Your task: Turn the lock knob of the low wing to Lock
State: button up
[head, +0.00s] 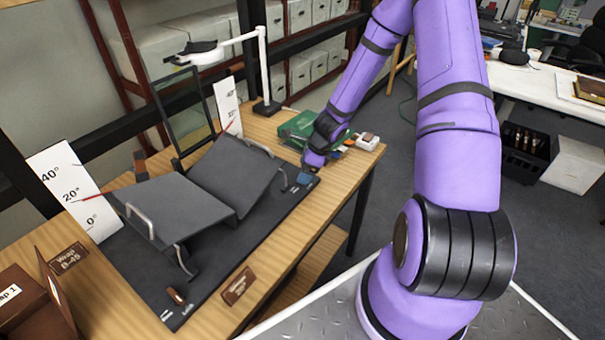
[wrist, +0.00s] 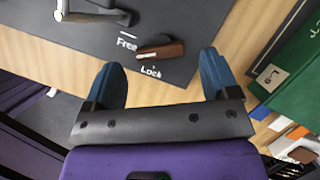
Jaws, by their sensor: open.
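My gripper (wrist: 160,57) is open, blue fingers either side of the knob with visible gaps; no contact shows. In the head view my gripper (head: 308,178) is low over the board's far right corner and hides this knob. The cradle has a left grey wing (head: 180,207) and a right grey wing (head: 240,170). Another brown knob (head: 177,296) is at the board's near end.
Angle scales (head: 75,190) (head: 228,107) stand behind the cradle. A green box (wrist: 295,70) lies close to the right finger, with small coloured items beside it. A lamp (head: 262,70) stands at the back. Brown boxes (head: 25,305) are at near left.

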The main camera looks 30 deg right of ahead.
jog(key=shift+x, duration=1.15)
jog(key=c, duration=0.9)
jog(key=shift+w+n, duration=0.1)
jog(key=shift+n, duration=0.2)
jog(key=n+g, duration=0.1)
jog(key=n, duration=0.1)
jog(key=n+g, duration=0.1)
jog(key=n, duration=0.2)
jog(key=shift+w+n+y, duration=0.15)
jog(key=shift+n+y, duration=0.15)
jog(key=shift+y, duration=0.1)
jog(key=n+g, duration=0.2)
jog(key=n, duration=0.3)
jog(key=shift+w, duration=0.15)
jog(key=shift+n+g, duration=0.3)
jog(key=shift+n, duration=0.1)
